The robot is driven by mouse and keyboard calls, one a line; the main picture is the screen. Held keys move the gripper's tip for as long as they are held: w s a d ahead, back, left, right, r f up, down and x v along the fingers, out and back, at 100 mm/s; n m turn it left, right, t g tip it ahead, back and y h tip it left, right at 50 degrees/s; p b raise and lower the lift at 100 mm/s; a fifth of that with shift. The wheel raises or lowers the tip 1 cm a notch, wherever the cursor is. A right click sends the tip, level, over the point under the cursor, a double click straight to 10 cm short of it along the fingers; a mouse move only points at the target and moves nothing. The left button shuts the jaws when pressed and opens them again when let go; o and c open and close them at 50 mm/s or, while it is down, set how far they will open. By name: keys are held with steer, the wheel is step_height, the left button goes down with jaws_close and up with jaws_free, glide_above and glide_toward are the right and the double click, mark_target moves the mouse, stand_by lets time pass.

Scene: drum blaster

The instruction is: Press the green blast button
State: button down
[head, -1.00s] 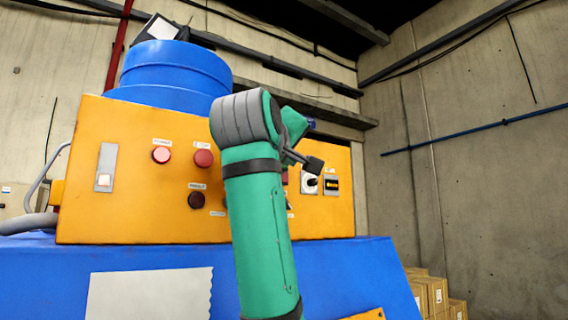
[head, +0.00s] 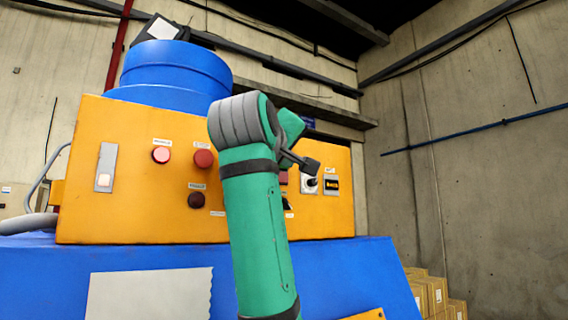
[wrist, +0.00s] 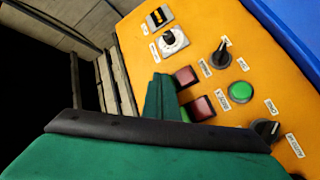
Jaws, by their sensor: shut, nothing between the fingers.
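The green button (wrist: 239,91) is a round, raised button on the orange panel, right of centre in the wrist view. In the head view I cannot see it; my green arm covers part of the panel. My gripper (wrist: 160,97) shows in the wrist view as green fingers standing close together, shut and empty. They are left of the green button, beside two square red buttons, and apart from the green button in the picture. Whether the fingertips touch the panel is unclear.
A black knob (wrist: 221,53) and another dark knob (wrist: 266,129) flank the green button. A white-plated switch (wrist: 170,40) is farther up. In the head view the orange panel (head: 120,215) stands on a blue machine body (head: 50,270), with cardboard boxes (head: 430,292) at lower right.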

steer(key=shift+w+a, duration=0.25)
steer(key=shift+w, duration=0.15)
stand_by(0.6)
steer(key=shift+s, duration=0.1)
steer(key=shift+s+d, duration=0.5)
steer(key=shift+s, duration=0.15)
steer(key=shift+s+d, duration=0.75)
steer(key=shift+s, duration=0.25)
steer(key=shift+s+d, duration=0.75)
steer(key=shift+s, duration=0.25)
